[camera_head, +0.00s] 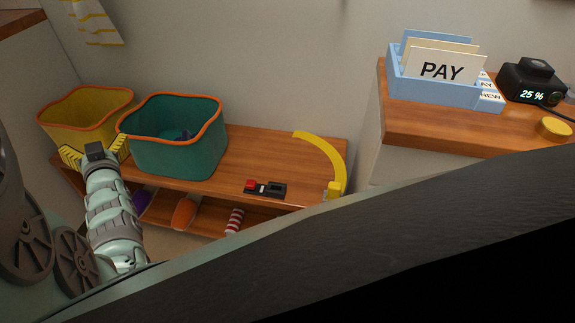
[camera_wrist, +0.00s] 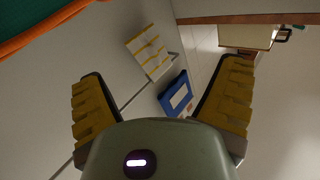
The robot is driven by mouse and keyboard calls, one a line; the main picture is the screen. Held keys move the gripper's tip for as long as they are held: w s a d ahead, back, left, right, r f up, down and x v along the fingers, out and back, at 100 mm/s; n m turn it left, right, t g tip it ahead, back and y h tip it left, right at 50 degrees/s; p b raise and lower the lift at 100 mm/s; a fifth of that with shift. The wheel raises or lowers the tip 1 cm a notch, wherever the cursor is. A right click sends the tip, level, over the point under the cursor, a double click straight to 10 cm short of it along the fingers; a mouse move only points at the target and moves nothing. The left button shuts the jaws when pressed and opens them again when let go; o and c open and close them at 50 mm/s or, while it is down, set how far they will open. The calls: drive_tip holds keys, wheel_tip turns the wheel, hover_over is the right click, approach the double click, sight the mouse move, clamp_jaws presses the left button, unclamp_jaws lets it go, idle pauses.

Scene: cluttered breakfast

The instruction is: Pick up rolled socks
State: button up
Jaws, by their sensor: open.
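My gripper (camera_head: 95,150) is at the left in the head view, in front of the yellow bin and beside the teal bin. In the wrist view my gripper (camera_wrist: 164,72) has its two yellow fingers spread wide with nothing between them. I cannot make out rolled socks for certain. On the lower shelf, below and right of my gripper, lie a red-and-white striped item (camera_head: 234,221), an orange item (camera_head: 184,213) and a purple item (camera_head: 141,201), each partly hidden. A small dark thing (camera_head: 186,135) shows inside the teal bin, too unclear to name.
The yellow bin (camera_head: 60,118) and teal bin (camera_head: 170,160) with orange rims stand on a wooden bench (camera_head: 290,155). A black-and-red device (camera_head: 265,188) and a yellow curved arm (camera_head: 335,160) are at its right. A cabinet (camera_head: 440,128) with a blue letter holder (camera_head: 430,90) stands right.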

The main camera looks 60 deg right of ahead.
drive_tip(key=s+d+f+m+g+b, duration=0.1)
drive_tip(key=d+f+g+b, duration=0.2)
drive_tip(key=f+b, duration=0.85)
drive_tip(key=d+f+m+g+b, duration=0.1)
drive_tip(key=d+f+g+b, duration=0.35)
drive_tip(key=f, duration=1.15)
drive_tip(key=m+g+y+b, duration=0.2)
drive_tip(key=m+g+b, duration=0.3)
drive_tip(key=g, duration=0.3)
approach(231, 230)
drive_tip(key=shift+y, duration=0.3)
drive_tip(key=b+x, duration=0.6)
drive_tip(key=b, duration=0.4)
drive_tip(key=shift+d+f+b, duration=0.15)
drive_tip(key=shift+d+b, duration=0.1)
drive_tip(key=shift+b, duration=0.25)
drive_tip(key=shift+w, duration=0.1)
